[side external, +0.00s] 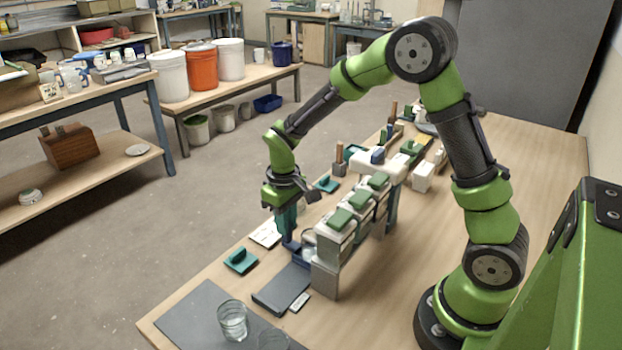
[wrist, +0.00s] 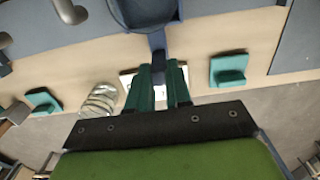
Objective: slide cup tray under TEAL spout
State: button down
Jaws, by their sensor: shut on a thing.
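My gripper (side external: 289,240) points down at the front of the dispenser row and is shut on the blue handle (wrist: 157,40) of the cup tray. The dark blue tray (wrist: 146,14) shows at the top of the wrist view, cut off by the frame edge. In the side view the tray (side external: 301,260) sits low beside the nearest dispenser, partly hidden by my fingers. The dispensers (side external: 335,238) stand in a row with green lids. Their spouts, including a teal one, cannot be made out. Whether a cup is in the tray is unclear.
Teal blocks (side external: 240,261) (wrist: 230,70) lie along the table's front edge, with a white card (side external: 266,234). A clear glass (wrist: 98,100) is left of my fingers in the wrist view. A dark slab (side external: 282,289) and another glass (side external: 232,320) are nearer the camera.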

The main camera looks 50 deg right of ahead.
jog(key=shift+d, duration=0.1)
dwell(0.3)
jog(key=shift+d, duration=2.1)
jog(key=c, duration=1.1)
grip_release()
notch_tip(320, 180, up, 7)
